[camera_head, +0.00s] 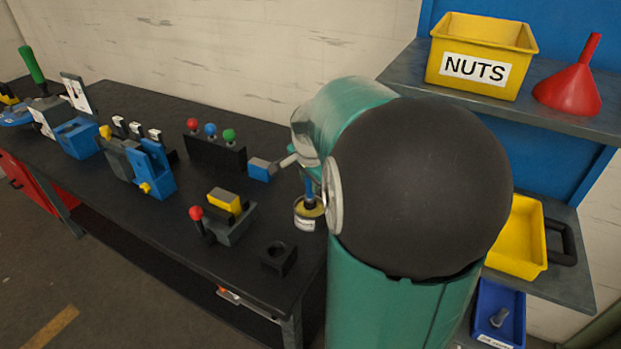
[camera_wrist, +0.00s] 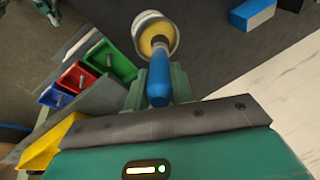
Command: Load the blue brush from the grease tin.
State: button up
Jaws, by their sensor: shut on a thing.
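The blue brush (camera_wrist: 158,85) is held in my gripper (camera_wrist: 160,88), with the jaws shut on its blue handle. The brush's lower end reaches into the open top of the grease tin (camera_wrist: 142,39), which shows a yellow inside. Whether the tip touches the grease cannot be told. In the head view the grease tin (camera_head: 304,222) stands on the black bench with a pale label on its side. The blue brush (camera_head: 309,188) stands nearly upright over it there. My arm hides most of my gripper in the head view.
A blue and grey block (camera_head: 262,169) lies just behind the tin. A black holder (camera_head: 279,258), a yellow-topped grey fixture (camera_head: 228,212) and a rack with red, blue and green knobs (camera_head: 214,150) share the bench. Shelves at right hold a NUTS bin (camera_head: 478,68) and a red funnel (camera_head: 572,86).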

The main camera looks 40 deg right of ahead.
jog(key=shift+f, duration=0.5)
dwell(1.2)
jog(key=shift+r, duration=0.1)
jog(key=shift+r, duration=3.5)
